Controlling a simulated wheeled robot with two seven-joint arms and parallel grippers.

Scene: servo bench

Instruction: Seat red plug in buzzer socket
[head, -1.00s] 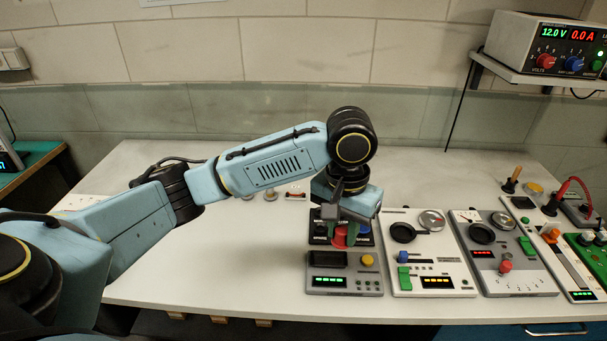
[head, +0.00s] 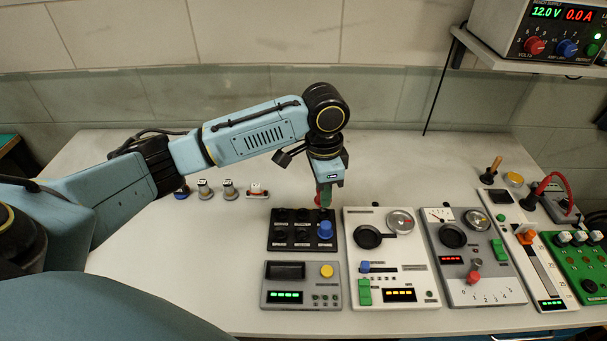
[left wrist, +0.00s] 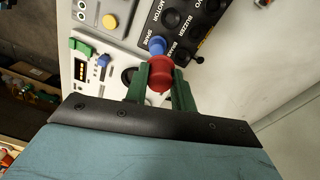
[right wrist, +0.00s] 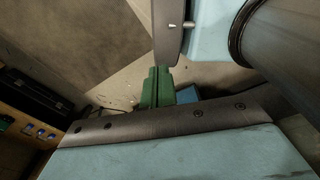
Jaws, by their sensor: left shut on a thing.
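My left gripper (head: 324,197) is shut on the red plug (left wrist: 160,75), held between its green fingers. In the head view it hangs above the far right edge of the black socket board (head: 302,246); the plug is mostly hidden there. The plug is apart from the sockets. A blue plug (head: 325,230) stands in the board's right part and also shows in the left wrist view (left wrist: 157,45). A BUZZER label (left wrist: 179,27) can be read on the board there. My right gripper (right wrist: 155,88) shows only in its own wrist view, its fingers together with nothing between them.
A grey module (head: 301,272) with a yellow button lies in front of the board. White (head: 412,247) and grey (head: 468,225) instrument panels stand to the right. Several small plugs and parts (head: 228,189) sit behind left. The table's left front is clear.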

